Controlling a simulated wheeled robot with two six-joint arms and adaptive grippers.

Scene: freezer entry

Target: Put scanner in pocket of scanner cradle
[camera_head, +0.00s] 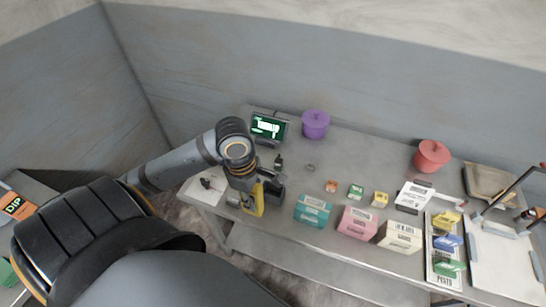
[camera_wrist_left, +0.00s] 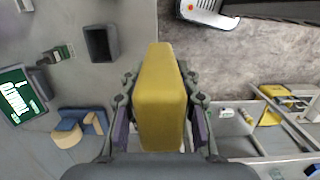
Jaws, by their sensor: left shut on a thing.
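The yellow scanner (camera_head: 258,201) is held upright in my left gripper (camera_head: 250,187), over the front left part of the grey table. In the left wrist view the scanner's yellow body (camera_wrist_left: 160,90) sits between both fingers, which are shut on it. The dark scanner cradle (camera_head: 277,190) stands on the table just right of the scanner. It also shows in the left wrist view (camera_wrist_left: 86,42) as an open-topped dark box, with the scanner apart from it. The inside of its pocket is dark. My right gripper does not show.
A green-lit screen (camera_head: 268,127) and a purple pot (camera_head: 316,123) stand at the back, a red pot (camera_head: 431,156) farther right. Teal (camera_head: 313,210), pink (camera_head: 357,222) and cream (camera_head: 399,235) cartons line the front edge. A white sheet (camera_head: 205,188) lies at the left end.

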